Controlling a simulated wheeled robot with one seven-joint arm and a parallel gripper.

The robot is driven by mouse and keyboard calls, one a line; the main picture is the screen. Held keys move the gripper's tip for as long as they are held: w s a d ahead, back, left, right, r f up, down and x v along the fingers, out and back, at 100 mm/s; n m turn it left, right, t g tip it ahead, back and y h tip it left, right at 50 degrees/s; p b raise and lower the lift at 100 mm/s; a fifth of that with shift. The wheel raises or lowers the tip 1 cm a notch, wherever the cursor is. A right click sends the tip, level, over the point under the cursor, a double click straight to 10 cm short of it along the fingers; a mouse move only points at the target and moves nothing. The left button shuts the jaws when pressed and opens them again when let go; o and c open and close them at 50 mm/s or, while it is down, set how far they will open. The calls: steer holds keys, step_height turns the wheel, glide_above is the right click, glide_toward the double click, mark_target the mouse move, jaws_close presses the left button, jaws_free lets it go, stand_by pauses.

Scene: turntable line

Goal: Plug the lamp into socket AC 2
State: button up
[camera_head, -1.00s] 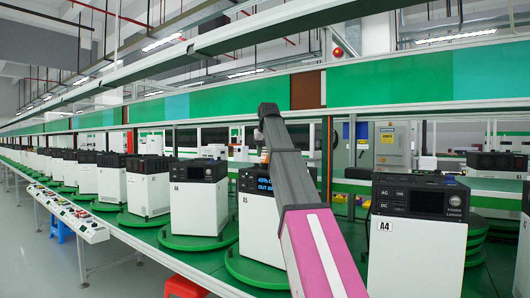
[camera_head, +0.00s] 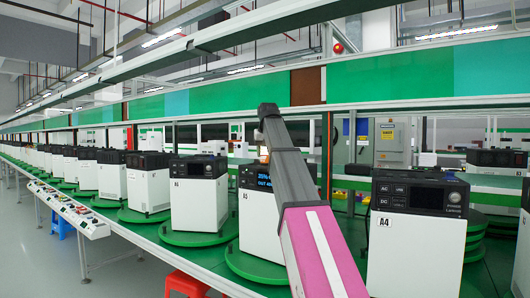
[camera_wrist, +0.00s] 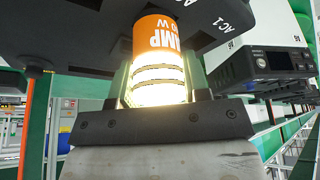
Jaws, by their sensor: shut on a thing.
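The lamp (camera_wrist: 152,30) has an orange band with upside-down lettering and a glowing whitish body. My gripper (camera_wrist: 160,90) is shut on the glowing body, one finger on each side. The orange end meets a dark panel (camera_wrist: 205,45) that carries the label AC 1 beside the lamp. The lamp hides its own contact with the panel, and I see no AC 2 label. In the head view, power unit A5 (camera_head: 256,228) has a lit display (camera_head: 264,182), partly behind my arm. My gripper is hidden there.
Unit A4 (camera_head: 409,250) stands close on the right and another white unit (camera_head: 196,205) on the left, both on the green line. A further unit (camera_wrist: 275,62) shows at the right of the wrist view. A red stool (camera_head: 187,284) is below the line.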

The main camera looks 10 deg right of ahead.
steer(key=shift+f, duration=0.1)
steer(key=o, duration=1.2)
steer(key=shift+v, duration=5.45)
